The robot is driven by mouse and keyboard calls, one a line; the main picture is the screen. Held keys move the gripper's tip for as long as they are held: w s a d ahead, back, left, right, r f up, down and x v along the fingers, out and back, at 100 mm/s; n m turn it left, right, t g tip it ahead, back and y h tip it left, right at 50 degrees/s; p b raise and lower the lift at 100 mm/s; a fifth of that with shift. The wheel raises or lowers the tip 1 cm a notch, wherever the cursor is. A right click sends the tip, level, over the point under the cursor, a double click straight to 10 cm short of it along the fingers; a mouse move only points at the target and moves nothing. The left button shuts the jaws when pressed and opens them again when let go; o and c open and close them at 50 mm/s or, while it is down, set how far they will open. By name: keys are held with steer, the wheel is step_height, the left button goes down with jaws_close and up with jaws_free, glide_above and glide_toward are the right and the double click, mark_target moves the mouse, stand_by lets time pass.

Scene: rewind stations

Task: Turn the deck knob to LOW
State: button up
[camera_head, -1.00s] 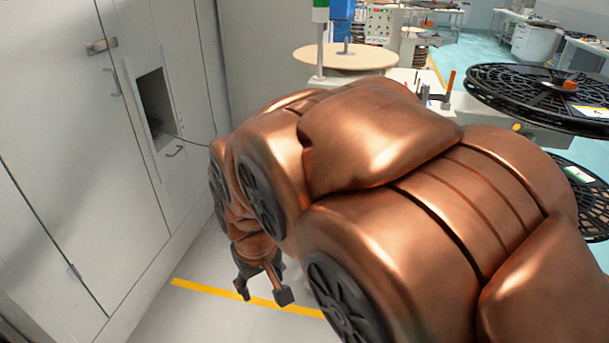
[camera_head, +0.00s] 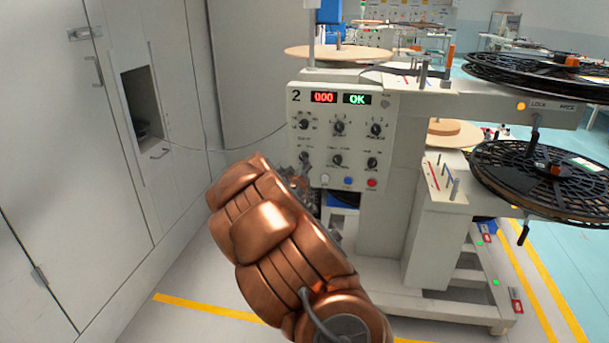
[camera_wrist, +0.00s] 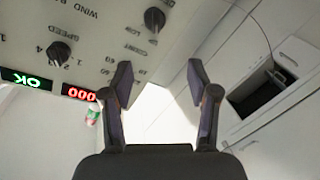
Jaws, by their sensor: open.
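The control panel (camera_head: 342,98) of station 2 carries two rows of dark round knobs. The upper-left knob (camera_head: 304,124) and lower-left knob (camera_head: 304,157) show in the head view. The panel looks upside down in the wrist view, with one knob (camera_wrist: 154,18) at the top and another (camera_wrist: 60,52) by SPEED lettering. My gripper (camera_wrist: 160,72) is open and empty. Its left finger overlaps the printed scale in the picture; contact cannot be told. In the head view my arm partly hides the gripper.
The red 000 display (camera_head: 323,97) and green OK display (camera_head: 357,98) are lit. Buttons (camera_head: 348,181) line the panel bottom. Black reels (camera_head: 550,170) stick out at right. A thin cable runs from the wall opening (camera_head: 143,103) to the panel. Floor at left is clear.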

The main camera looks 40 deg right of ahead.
steer(key=d+f+n+t+h+b, duration=0.2)
steer(key=d+f+t+b, duration=0.2)
steer(key=f, duration=0.2)
steer(key=x, duration=0.8)
steer(key=shift+w+r, duration=0.2)
steer(key=shift+r, duration=0.15)
steer(key=shift+c, duration=0.4)
jaws_close()
